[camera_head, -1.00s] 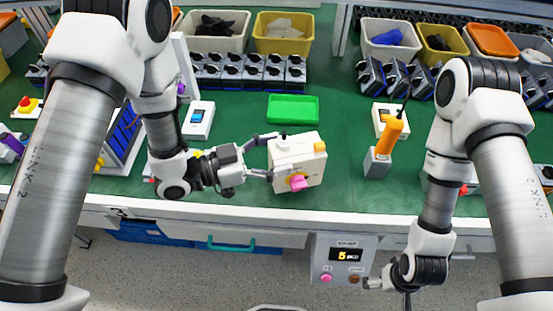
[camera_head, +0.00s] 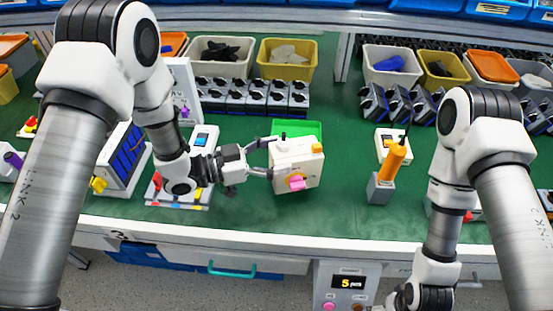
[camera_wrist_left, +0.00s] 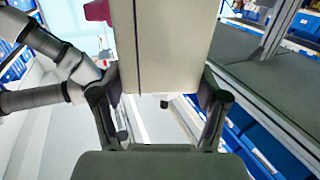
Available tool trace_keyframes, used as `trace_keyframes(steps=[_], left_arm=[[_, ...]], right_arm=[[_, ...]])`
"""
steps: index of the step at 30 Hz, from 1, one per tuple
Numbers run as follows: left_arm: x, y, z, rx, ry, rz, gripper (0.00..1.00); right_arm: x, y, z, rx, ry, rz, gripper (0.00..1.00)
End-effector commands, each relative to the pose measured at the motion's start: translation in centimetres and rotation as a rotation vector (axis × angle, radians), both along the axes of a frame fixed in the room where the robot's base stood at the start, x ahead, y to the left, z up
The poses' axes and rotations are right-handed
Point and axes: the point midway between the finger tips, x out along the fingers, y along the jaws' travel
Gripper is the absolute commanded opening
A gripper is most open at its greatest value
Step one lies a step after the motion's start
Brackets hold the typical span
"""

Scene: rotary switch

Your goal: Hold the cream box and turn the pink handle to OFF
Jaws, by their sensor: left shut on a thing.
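The cream box (camera_head: 299,170) is held above the near part of the green bench top. Its pink handle (camera_head: 296,183) is on the side facing me, and an orange knob (camera_head: 317,148) and a black knob are on other parts of it. My left gripper (camera_head: 268,158) is shut on the box, one finger at the upper left and one at the lower left. My right gripper is cut off at the bottom edge of the head view.
A green tray (camera_head: 299,129) lies just behind the box. An orange-handled tool stands in a grey holder (camera_head: 379,190) to the right. A panel with a display (camera_head: 347,283) hangs below the bench's front edge. Bench top between box and holder is clear.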

Motion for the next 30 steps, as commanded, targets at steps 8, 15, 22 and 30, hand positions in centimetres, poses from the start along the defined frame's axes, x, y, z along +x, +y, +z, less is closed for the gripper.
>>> trace_keyframes(steps=[8, 15, 22, 30], left_arm=[[0.0, 0.0, -0.1, -0.001, 0.0, 0.0, 0.04], [0.0, 0.0, -1.7, -0.001, 0.0, 0.0, 0.04], [0.0, 0.0, -3.3, -0.001, 0.001, 0.0, 0.04], [0.0, 0.0, -4.4, -0.002, -0.001, 0.0, 0.04]], right_arm=[[0.0, 0.0, -0.1, 0.0, 0.0, 0.0, 1.0], [0.0, 0.0, -1.3, 0.0, 0.0, 0.0, 1.0], [0.0, 0.0, -2.4, 0.0, 0.0, 0.0, 1.0], [0.0, 0.0, -3.1, 0.0, 0.0, 0.0, 1.0]])
